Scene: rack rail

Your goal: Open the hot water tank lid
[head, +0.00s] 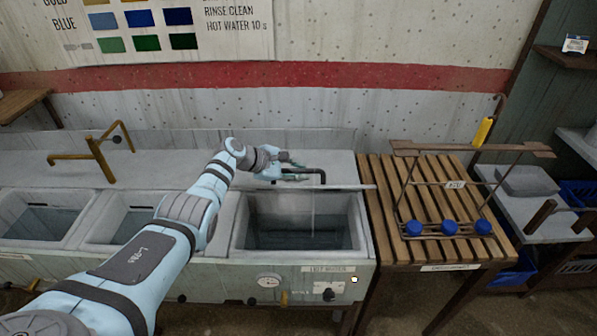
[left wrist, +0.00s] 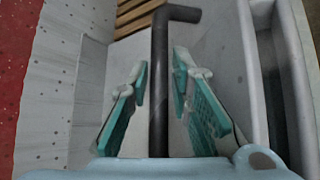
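The hot water tank (head: 305,240) is the rightmost basin in the head view, with a gauge and a labelled front. Dark water shows inside it. A thin pale strip (head: 345,188) along its back edge looks like the lid seen nearly edge-on; its exact angle is hard to tell. A bent black bar (head: 305,170) rises behind it. My left gripper (head: 290,166) is at this bar. In the left wrist view, the black bar (left wrist: 159,90) runs between the open teal fingers (left wrist: 165,95), with gaps on both sides. My right gripper is not in view.
Two open basins (head: 40,220) lie to the left, with a brass tap (head: 95,155) behind. A slatted wooden table (head: 440,200) on the right carries a metal rack with blue round pieces (head: 449,227). The wall (head: 200,110) stands close behind the tanks.

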